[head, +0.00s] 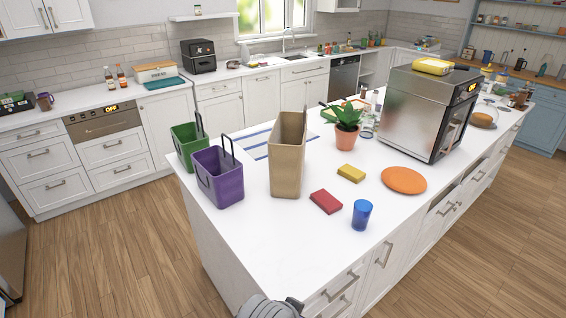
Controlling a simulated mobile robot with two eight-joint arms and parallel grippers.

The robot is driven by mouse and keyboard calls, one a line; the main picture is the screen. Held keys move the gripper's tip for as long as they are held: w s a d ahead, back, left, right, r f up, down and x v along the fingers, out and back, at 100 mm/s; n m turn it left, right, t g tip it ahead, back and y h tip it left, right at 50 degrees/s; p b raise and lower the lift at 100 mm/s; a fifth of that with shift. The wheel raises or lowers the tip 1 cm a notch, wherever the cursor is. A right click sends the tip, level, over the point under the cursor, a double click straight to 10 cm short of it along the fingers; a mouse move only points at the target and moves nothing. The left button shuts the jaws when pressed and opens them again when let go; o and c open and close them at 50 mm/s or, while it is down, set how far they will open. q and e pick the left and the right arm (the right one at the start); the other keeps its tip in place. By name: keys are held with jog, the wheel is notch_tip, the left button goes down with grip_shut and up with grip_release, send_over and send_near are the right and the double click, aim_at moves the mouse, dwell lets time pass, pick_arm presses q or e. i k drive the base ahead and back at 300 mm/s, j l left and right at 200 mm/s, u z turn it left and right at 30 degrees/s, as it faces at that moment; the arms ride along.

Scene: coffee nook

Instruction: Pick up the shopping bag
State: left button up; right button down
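A tall tan paper bag (286,160), open at the top, stands upright on the white island counter, left of the potted plant. It is the thing that looks most like a shopping bag. A purple open container with upright dark handles (220,180) stands to its left, near the counter's left end. A similar green one (188,150) stands just behind the purple one and is partly hidden by it. A grey part of my own body shows at the bottom edge, apart from all of these. No gripper fingers show.
A potted plant (346,138), yellow sponge (351,173), red block (326,202), blue cup (362,215) and orange plate (404,180) stand right of the bag. A steel oven (405,115) is further right. The counter's front left (260,235) is clear.

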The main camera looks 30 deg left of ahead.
aim_at(287, 140)
jog(key=k+z, duration=0.2)
jog(key=z, duration=0.2)
jog(key=k+l+z, duration=0.1)
jog(key=z, duration=0.25)
jog(key=j+z, duration=0.15)
jog(key=z, duration=0.25)
jog(key=k+j+z, duration=0.1)
jog(key=z, duration=0.35)
jog(key=k+j+z, duration=0.1)
jog(key=z, duration=0.3)
jog(key=k+j, duration=0.3)
jog(key=j, duration=0.15)
jog(key=k+j, duration=0.3)
jog(key=j, duration=0.2)
jog(key=k+j, duration=0.3)
jog(key=j, duration=0.15)
jog(key=k+j, duration=0.3)
jog(key=j, duration=0.2)
